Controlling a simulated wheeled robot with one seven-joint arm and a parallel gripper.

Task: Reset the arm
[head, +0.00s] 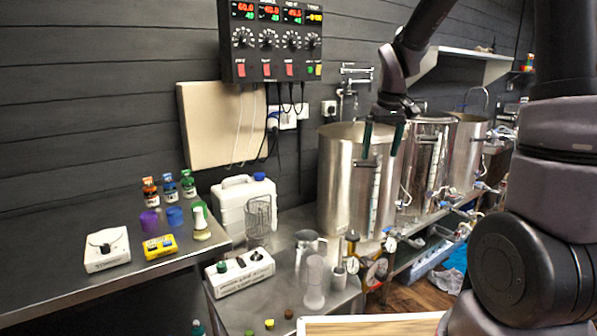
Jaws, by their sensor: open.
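My gripper (384,137) hangs at the upper middle of the head view, in front of the steel kettles. Its two dark green fingers point down and stand apart, with nothing seen between them. My arm comes down to it from the top and also fills the right side. The nearest kettle (341,190) is behind and below the fingers. Whether the fingers touch it cannot be told, but they appear in front of its upper wall.
A control panel (270,42) hangs on the wall. The left bench (60,278) holds small bottles, cups, a white device (107,249) and a yellow device (160,246). A white jug (232,205), a wire basket (259,221) and a glass cylinder (313,283) stand lower centre.

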